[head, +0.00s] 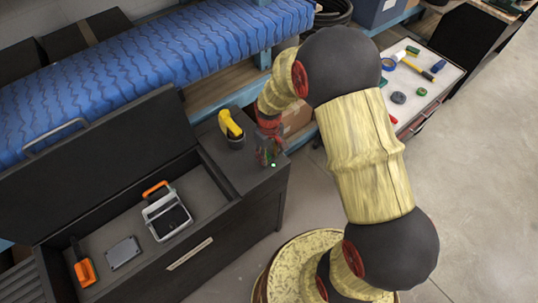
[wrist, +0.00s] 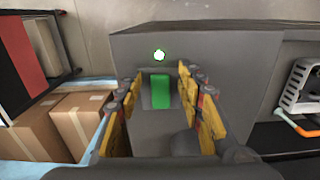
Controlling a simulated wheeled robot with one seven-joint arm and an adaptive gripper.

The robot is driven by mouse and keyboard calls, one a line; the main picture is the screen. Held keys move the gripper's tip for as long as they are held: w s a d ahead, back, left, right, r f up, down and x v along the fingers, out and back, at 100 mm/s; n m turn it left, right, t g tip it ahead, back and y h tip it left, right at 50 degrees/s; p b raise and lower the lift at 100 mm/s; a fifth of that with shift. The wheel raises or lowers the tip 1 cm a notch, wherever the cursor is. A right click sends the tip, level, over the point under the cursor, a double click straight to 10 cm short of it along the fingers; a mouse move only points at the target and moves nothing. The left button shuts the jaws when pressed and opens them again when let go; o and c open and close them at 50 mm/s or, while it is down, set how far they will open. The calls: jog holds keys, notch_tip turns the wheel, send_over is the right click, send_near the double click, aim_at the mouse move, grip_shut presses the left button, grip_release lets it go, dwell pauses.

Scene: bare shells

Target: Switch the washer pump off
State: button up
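A green rocker switch (wrist: 160,91) is set in a grey plate on the front of a grey box (wrist: 225,60) in the wrist view. A small white lamp with a green rim (wrist: 159,55) glows above it. My gripper (wrist: 161,84) is open, with its yellow and dark fingers on either side of the switch and nothing between them. I cannot tell whether the fingertips touch the box. In the head view my gripper (head: 268,148) is by the right end of the black chest, and the switch cannot be made out there.
The open black chest (head: 228,225) holds a grey device with an orange handle (head: 166,212) and an orange tool (head: 85,270). A yellow-and-black tool (head: 231,128) stands beside my gripper. Cardboard boxes (wrist: 75,120) sit left of the switch. Open floor (head: 480,180) lies to the right.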

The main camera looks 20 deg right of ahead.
jog(key=shift+c, duration=1.2)
grip_shut()
jog(key=shift+w+a+r+g+h+p, duration=0.15)
jog(key=shift+w+g+h+p, duration=0.1)
jog(key=shift+g+p, duration=0.45)
jog(key=shift+w+r+g+h+p, duration=0.2)
jog(key=shift+g+p, duration=0.25)
jog(key=shift+g, duration=0.45)
jog(key=shift+o, duration=0.6)
grip_release()
jog(key=shift+o, duration=0.6)
